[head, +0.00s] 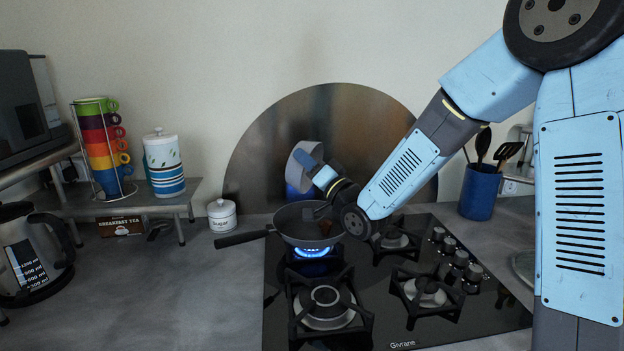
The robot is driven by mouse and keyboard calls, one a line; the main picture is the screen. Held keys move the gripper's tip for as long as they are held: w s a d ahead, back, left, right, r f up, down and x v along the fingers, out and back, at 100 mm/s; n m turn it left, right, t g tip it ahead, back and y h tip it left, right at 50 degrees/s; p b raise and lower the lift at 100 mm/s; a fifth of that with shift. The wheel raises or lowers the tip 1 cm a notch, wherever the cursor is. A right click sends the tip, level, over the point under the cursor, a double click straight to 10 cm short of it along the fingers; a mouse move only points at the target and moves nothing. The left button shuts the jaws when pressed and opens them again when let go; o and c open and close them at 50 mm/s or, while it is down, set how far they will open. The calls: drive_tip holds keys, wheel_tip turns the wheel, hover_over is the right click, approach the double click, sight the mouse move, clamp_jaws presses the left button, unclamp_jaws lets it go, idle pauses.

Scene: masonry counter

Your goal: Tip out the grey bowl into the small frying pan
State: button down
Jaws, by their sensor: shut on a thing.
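The small frying pan (284,223) sits on the back left burner, with its dark handle pointing left. A blue flame burns under it. Something brown (325,228) shows at the right inside the pan, too small to make out. The grey bowl (299,155) is up in the air above the pan, steeply tilted onto its side. My gripper (312,166) is shut on the bowl at its right side. The gripper's fingers and part of the bowl overlap in the view, and I cannot see what is inside the bowl.
The black hob (390,330) has free burners in front and at right. A white lidded pot (222,215) stands left of the pan. A rack of coloured cups (103,150) and a canister (164,163) are at left. A blue utensil holder (479,193) stands at right.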

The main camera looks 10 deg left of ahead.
sight(290, 158)
drive_tip(key=a+n+g+h, duration=0.2)
drive_tip(key=a, duration=0.1)
drive_tip(key=shift+w+a, duration=0.2)
drive_tip(key=shift+w, duration=0.15)
drive_tip(key=shift+w+a+f+n+g+h+p, duration=0.1)
drive_tip(key=shift+a+f+n+g+h+p, duration=0.05)
drive_tip(key=shift+a+g+h, duration=0.15)
drive_tip(key=shift+w+a+f+n+g+h+p, duration=0.1)
drive_tip(key=shift+a+n+g+h+p, duration=0.1)
drive_tip(key=shift+a+g, duration=0.2)
drive_tip(key=w+a+f+n+g+h+p, duration=0.2)
drive_tip(key=a+f+g+h+p, duration=0.1)
drive_tip(key=a+f+h, duration=0.3)
drive_tip(key=w+a+f+n+g+h+p, duration=0.1)
drive_tip(key=w+a+f+g+h+p, duration=0.1)
drive_tip(key=a+f+h, duration=0.3)
drive_tip(key=shift+w+a+f+n+g+h+p, duration=0.35)
drive_tip(key=shift+a+h+p, duration=0.75)
drive_tip(key=shift+a, duration=1.2)
drive_tip(key=shift+s, duration=0.1)
idle(0.7)
